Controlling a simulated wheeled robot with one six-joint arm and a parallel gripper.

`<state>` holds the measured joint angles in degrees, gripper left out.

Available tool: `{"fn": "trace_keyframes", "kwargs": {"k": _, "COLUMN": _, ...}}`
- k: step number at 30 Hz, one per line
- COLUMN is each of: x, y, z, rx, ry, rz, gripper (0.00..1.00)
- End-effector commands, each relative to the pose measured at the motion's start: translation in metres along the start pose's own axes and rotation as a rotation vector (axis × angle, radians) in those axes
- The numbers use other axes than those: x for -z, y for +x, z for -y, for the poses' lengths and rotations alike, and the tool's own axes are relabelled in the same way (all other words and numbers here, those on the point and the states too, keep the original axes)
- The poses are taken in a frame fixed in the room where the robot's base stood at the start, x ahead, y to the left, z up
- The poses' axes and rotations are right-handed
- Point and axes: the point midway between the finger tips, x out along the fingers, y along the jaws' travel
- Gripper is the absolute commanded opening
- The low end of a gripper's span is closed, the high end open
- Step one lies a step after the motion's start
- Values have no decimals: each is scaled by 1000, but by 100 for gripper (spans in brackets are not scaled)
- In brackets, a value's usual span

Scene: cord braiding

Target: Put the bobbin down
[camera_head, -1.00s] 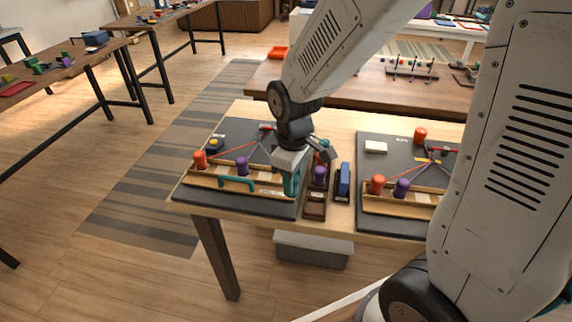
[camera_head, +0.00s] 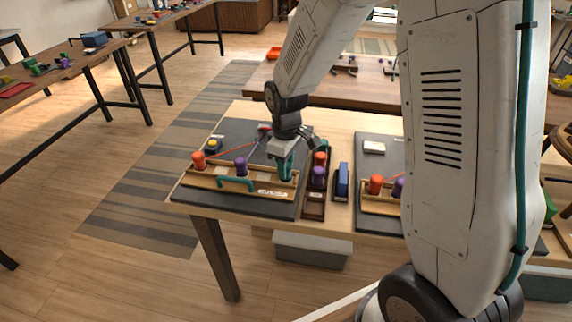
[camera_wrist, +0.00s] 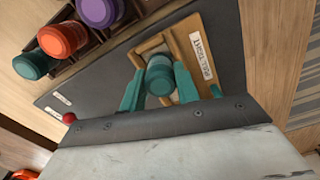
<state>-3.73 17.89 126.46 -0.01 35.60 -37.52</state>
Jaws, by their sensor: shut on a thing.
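My gripper (camera_wrist: 158,88) has its two teal fingers closed around a teal bobbin (camera_wrist: 160,76). In the wrist view the bobbin is over the slotted end of a wooden holder (camera_wrist: 183,45) with a white label; whether it touches the holder I cannot tell. In the head view my gripper (camera_head: 286,170) is at the right end of that long wooden holder (camera_head: 215,186) on the left dark board. An orange bobbin (camera_head: 198,160) and a purple bobbin (camera_head: 240,166) stand upright in the same holder, to the left.
A dark rack (camera_head: 314,207) right of the board holds orange, purple and teal bobbins, the teal one clear in the wrist view (camera_wrist: 31,66). A blue block (camera_head: 342,180) stands beside it. A second board (camera_head: 374,163) lies further right. Red cords cross the left board.

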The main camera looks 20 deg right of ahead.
Motion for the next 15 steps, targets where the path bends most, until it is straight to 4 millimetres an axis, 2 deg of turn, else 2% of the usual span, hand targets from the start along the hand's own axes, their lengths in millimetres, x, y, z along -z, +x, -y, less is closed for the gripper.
{"fn": "trace_keyframes", "kwargs": {"k": 10, "x": 0, "y": 8, "z": 0, "rx": 1, "ry": 0, "rz": 1, "gripper": 8}}
{"fn": "trace_keyframes", "kwargs": {"k": 11, "x": 0, "y": 7, "z": 0, "rx": 0, "ry": 0, "rz": 1, "gripper": 40}}
{"fn": "trace_keyframes", "kwargs": {"k": 12, "x": 0, "y": 7, "z": 0, "rx": 0, "ry": 0, "rz": 0, "gripper": 51}}
{"fn": "trace_keyframes", "kwargs": {"k": 15, "x": 0, "y": 7, "z": 0, "rx": 0, "ry": 0, "rz": 1, "gripper": 53}}
